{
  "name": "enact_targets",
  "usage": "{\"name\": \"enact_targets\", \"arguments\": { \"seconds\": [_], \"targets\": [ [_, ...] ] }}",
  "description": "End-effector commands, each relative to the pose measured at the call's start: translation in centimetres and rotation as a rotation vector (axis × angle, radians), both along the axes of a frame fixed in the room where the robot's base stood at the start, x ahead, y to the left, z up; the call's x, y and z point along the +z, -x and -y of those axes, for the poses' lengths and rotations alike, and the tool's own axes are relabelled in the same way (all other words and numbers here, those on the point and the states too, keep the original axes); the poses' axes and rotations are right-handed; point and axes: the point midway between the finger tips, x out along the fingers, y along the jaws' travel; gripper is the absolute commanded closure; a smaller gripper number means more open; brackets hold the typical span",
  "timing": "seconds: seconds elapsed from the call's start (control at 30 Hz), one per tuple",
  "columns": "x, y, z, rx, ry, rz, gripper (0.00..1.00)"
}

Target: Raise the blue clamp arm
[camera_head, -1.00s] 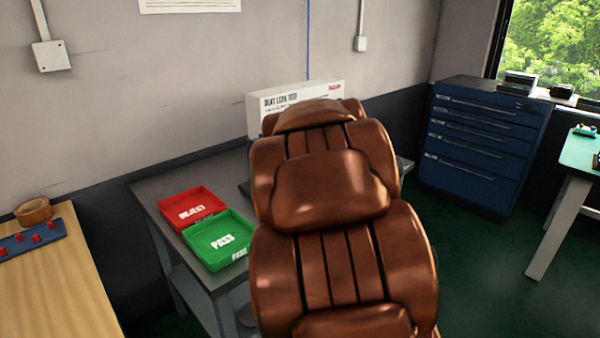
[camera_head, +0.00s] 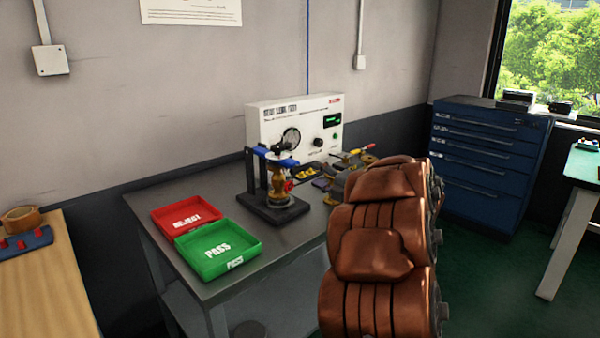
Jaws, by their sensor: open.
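The blue clamp arm (camera_head: 271,155) sits at the top of a dark test fixture (camera_head: 262,209) on the grey bench. It looks roughly level, reaching from the black upright over a brass-coloured valve (camera_head: 276,183). The valve stands upright on the fixture's base and has a red part on its right side. My brown-covered arm rises at the right of the fixture and does not cover the clamp. I cannot make out my gripper; it seems hidden behind my arm.
A white test panel (camera_head: 265,122) with a round gauge stands behind the fixture. Red (camera_head: 163,219) and green (camera_head: 189,265) trays lie at the bench's left. Several small yellow, red and grey items (camera_head: 352,157) crowd the bench between the fixture and my arm. Bare bench lies in front of the fixture.

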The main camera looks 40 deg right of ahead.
Motion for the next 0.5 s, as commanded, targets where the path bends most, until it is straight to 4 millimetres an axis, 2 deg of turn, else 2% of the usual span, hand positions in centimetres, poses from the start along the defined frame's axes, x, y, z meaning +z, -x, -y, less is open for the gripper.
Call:
{"name": "enact_targets", "arguments": {
  "seconds": [0.5],
  "targets": [
    [0.1,-6.5,0.0,0.004,-0.001,0.002,0.52]
  ]
}}
